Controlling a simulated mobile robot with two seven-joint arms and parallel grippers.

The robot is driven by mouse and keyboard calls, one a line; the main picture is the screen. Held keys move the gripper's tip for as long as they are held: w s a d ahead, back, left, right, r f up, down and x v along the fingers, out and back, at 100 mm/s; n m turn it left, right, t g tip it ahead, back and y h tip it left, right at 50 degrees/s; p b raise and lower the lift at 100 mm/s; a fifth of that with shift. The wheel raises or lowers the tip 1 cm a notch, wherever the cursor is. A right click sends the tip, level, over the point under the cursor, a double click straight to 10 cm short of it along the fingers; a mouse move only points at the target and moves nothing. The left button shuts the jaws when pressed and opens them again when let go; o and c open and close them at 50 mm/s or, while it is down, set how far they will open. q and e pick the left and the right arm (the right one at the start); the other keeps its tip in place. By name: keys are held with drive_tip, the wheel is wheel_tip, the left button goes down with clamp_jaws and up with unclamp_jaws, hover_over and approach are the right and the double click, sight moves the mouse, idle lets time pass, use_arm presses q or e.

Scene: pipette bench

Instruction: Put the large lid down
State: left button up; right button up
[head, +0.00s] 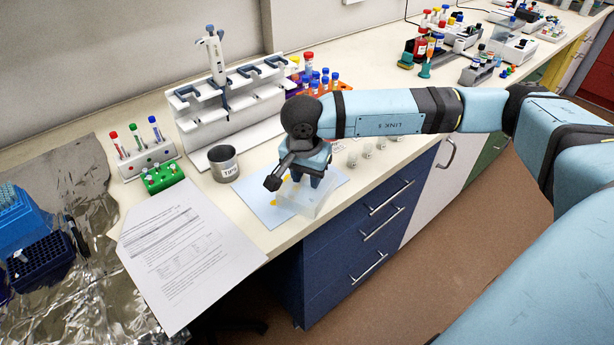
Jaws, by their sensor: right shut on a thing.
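My right gripper (308,183) reaches in from the right over the front of the bench, pointing down. It is shut on the large lid (318,205), a clear, see-through, box-like piece. The lid is over a pale blue sheet (257,207) near the bench's front edge. I cannot tell whether the lid touches the sheet. The gripper hides part of the lid and sheet. My left gripper is not in view.
A metal tips cup (223,163) stands left of the sheet, and a white pipette rack (225,112) stands behind. Small vials (366,150) stand right of the arm. A printed paper (190,250) and a dark blue tip box (42,262) are at left.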

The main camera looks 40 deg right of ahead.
drive_tip(key=shift+f, duration=0.4)
drive_tip(key=shift+f, duration=0.25)
drive_tip(key=o, duration=0.9)
drive_tip(key=shift+r, duration=0.1)
